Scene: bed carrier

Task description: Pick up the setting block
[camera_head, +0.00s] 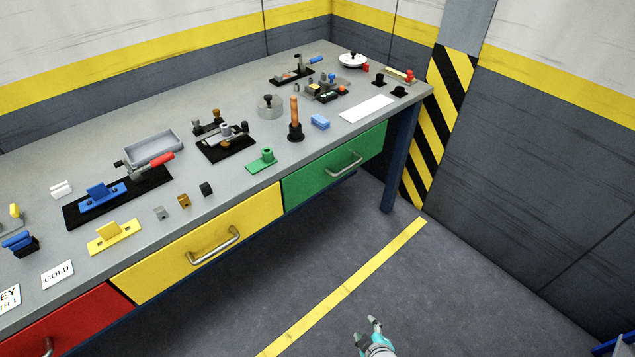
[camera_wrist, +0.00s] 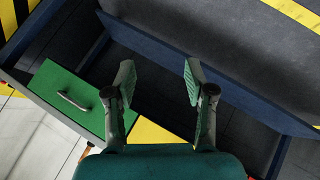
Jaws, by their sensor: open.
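I cannot tell for certain which piece is the setting block. Small blocks stand near the front edge of the workbench (camera_head: 235,95): a grey one (camera_head: 161,213), a gold one (camera_head: 184,201) and a black one (camera_head: 206,189). A blue block (camera_head: 320,121) lies further right, beside a wooden-handled tool (camera_head: 295,118). My gripper (camera_head: 368,326) is low in the head view, in front of the bench and apart from it. In the wrist view my gripper (camera_wrist: 158,78) is open and empty, with the bench's drawers and underside beyond it.
The bench front has a red drawer (camera_head: 65,332), a yellow drawer (camera_head: 205,250) and a green drawer (camera_head: 335,163). A green piece (camera_head: 262,158), a yellow piece (camera_head: 113,236) and a grey tray (camera_head: 152,147) crowd the top. The floor (camera_head: 470,290) in front is clear.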

